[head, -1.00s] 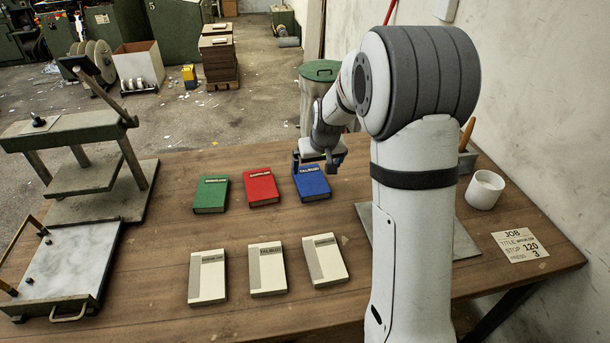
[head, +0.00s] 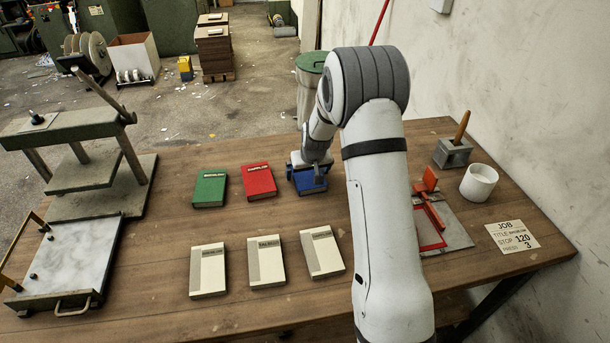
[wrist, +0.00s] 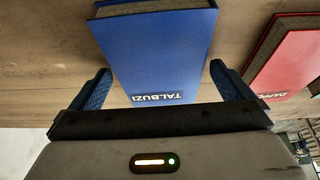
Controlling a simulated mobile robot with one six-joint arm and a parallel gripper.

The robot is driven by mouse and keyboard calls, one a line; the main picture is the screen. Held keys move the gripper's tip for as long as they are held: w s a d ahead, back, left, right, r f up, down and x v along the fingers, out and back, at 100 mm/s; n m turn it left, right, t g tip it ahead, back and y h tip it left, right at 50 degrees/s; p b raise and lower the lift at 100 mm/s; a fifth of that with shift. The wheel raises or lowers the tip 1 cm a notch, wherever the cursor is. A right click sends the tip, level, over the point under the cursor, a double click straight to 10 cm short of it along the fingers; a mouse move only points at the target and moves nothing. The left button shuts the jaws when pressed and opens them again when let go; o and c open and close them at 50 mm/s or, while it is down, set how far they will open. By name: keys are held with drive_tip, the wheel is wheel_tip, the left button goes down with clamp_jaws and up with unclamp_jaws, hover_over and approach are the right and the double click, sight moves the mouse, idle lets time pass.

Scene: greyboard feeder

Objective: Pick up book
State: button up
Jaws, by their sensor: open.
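The blue book (head: 309,185) lies on the table at the right end of the back row, partly hidden by my gripper (head: 309,176) in the head view. In the wrist view the blue book (wrist: 155,55) shows its "TALBUZI" label, and my open gripper (wrist: 160,88) has one finger on each side of its near end. I see a gap at the fingers, and nothing is clamped. A red book (head: 258,181) and a green book (head: 210,188) lie to its left. Three cream books (head: 267,262) lie in the front row.
A press (head: 75,165) and a white-topped board (head: 65,262) stand at the left. At the right are a red-framed plate (head: 445,235), a white cup (head: 479,182), a grey holder (head: 452,153) and a job card (head: 513,236). Bare table (head: 160,315) lies in front.

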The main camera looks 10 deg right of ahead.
drive_tip(key=c, duration=1.1)
drive_tip(key=shift+o, duration=0.2)
drive_tip(key=shift+r, duration=0.15)
